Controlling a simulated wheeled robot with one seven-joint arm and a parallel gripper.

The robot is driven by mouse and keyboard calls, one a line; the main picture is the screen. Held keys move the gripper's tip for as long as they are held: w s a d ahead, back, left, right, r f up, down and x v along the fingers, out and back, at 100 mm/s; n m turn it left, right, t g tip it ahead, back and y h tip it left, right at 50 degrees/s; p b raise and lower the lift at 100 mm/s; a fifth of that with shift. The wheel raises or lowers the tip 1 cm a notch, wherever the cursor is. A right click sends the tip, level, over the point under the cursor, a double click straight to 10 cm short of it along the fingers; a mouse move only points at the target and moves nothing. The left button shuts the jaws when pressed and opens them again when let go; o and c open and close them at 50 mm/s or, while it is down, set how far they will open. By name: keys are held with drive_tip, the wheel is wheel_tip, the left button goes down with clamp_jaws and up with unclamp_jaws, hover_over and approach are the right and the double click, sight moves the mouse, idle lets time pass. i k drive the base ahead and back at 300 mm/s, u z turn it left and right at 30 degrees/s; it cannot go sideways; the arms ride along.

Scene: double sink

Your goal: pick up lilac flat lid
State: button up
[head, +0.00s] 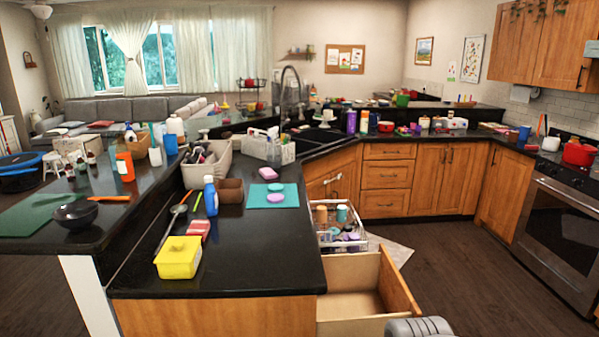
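Two small rounded lilac-pink pieces lie on a teal mat (259,201) on the near black counter. The farther piece (276,187) and the nearer piece (276,198) lie close together; either could be the lilac flat lid, and I cannot tell which. A pinker flat piece (268,173) lies just behind the mat. My gripper is not in view. A grey rounded part, likely of my arm, shows at the bottom edge, right of the open drawer and well apart from the mat.
A yellow tub (179,258), blue bottle (210,196) and brown container (231,191) stand left of the mat. A grey caddy (207,165) stands behind. An open wooden drawer (350,305) and a pulled-out rack (341,240) jut from the counter. The counter's near right part is clear.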

sight(275, 197)
drive_tip(key=z, duration=1.75)
drive_tip(key=i, duration=2.6)
drive_tip(key=u, duration=2.85)
